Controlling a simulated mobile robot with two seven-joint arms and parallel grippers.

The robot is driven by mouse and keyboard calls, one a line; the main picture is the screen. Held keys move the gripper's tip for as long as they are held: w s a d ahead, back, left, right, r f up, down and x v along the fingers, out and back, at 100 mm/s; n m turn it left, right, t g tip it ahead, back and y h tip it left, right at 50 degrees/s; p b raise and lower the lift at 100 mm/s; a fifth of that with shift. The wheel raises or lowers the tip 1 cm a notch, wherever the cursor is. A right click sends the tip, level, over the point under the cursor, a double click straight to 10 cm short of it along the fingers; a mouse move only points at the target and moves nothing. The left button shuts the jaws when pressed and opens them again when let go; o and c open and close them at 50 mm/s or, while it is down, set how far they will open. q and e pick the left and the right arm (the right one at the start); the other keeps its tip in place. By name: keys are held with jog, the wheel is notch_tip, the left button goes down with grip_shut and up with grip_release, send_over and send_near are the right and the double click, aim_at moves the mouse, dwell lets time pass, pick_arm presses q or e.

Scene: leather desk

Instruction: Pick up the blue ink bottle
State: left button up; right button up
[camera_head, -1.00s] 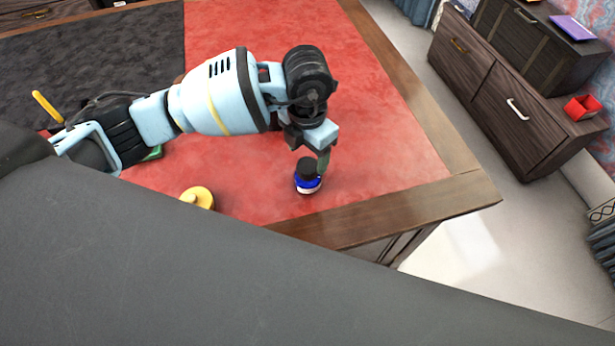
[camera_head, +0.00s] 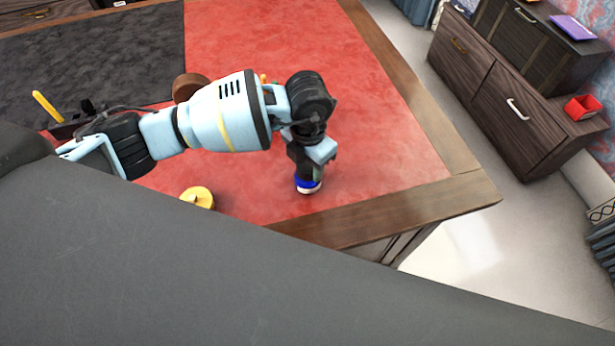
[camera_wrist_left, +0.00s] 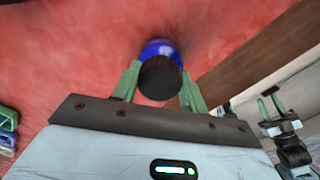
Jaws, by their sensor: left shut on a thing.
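The blue ink bottle (camera_head: 307,186) stands upright on the red leather desk top near its front right corner, with a white band low on it. In the left wrist view the bottle (camera_wrist_left: 160,48) shows its blue body and black cap. My left gripper (camera_head: 312,172) is over the bottle from above and hides its cap in the head view. In the left wrist view the green fingers of my left gripper (camera_wrist_left: 158,82) lie on both sides of the black cap, shut on the bottle. My right gripper is not seen in the head view; a second gripper (camera_wrist_left: 268,105) shows at the right of the wrist view, its fingers apart.
A yellow round object (camera_head: 197,197) lies on the desk to the left of the bottle. A brown round object (camera_head: 190,86) is behind my left arm. The wooden desk edge (camera_head: 370,222) runs close in front of the bottle. The red surface right of the bottle is clear.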

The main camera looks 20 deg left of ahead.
pick_arm(q)
grip_shut()
jog(key=shift+r, duration=0.1)
jog(key=shift+r, duration=0.45)
jog(key=r, duration=0.2)
jog(key=shift+s+d+r, duration=0.1)
jog(key=shift+s+r, duration=0.2)
jog(key=shift+s, duration=0.05)
jog(key=s+d, duration=0.2)
jog(key=s, duration=0.5)
jog(key=s+d+r, duration=0.1)
jog(key=s+d, duration=0.1)
jog(key=s, duration=0.5)
jog(key=shift+s+d+r, duration=0.2)
jog(key=shift+s+d, duration=0.05)
jog(key=shift+d, duration=0.05)
